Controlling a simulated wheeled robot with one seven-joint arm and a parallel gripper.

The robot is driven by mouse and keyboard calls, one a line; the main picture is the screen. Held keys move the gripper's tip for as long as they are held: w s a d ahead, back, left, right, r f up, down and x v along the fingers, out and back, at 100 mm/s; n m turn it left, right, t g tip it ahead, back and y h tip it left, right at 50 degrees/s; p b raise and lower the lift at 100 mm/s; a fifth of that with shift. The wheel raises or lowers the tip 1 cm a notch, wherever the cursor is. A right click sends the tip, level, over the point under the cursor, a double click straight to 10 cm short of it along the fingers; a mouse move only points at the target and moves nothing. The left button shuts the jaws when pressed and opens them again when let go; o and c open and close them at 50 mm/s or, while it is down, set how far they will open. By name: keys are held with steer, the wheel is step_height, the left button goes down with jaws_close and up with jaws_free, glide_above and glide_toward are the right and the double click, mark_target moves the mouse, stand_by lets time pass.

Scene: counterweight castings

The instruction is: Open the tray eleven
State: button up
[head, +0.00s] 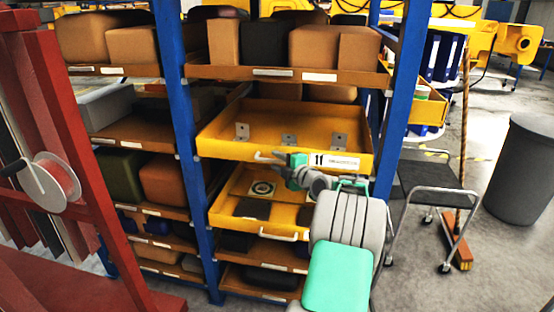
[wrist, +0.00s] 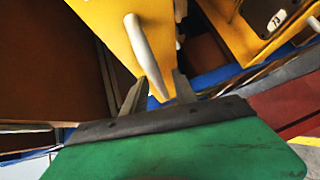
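Tray eleven (head: 228,150) is a yellow tray with a white label reading 11, in the blue-posted rack in the head view. It stands out from the rack, and several grey brackets show inside it. Its pale bar handle (wrist: 148,55) is on the yellow front, which fills the upper middle of the wrist view. My gripper (head: 292,163) is at the tray's front, beside the label. In the wrist view my gripper (wrist: 158,88) has its two fingers apart, with the handle's near end between them. Gaps show beside the handle; contact is unclear.
Another yellow tray (head: 222,215) stands out below, with dark items inside; a yellow tray numbered 13 (wrist: 262,30) shows in the wrist view. A step stool (head: 440,190), broom (head: 463,150) and grey bin (head: 520,170) stand right. A red frame (head: 60,100) stands left.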

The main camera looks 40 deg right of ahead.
steer(key=shift+w, duration=0.3)
steer(key=shift+c, duration=0.3)
jaws_close()
stand_by(0.9)
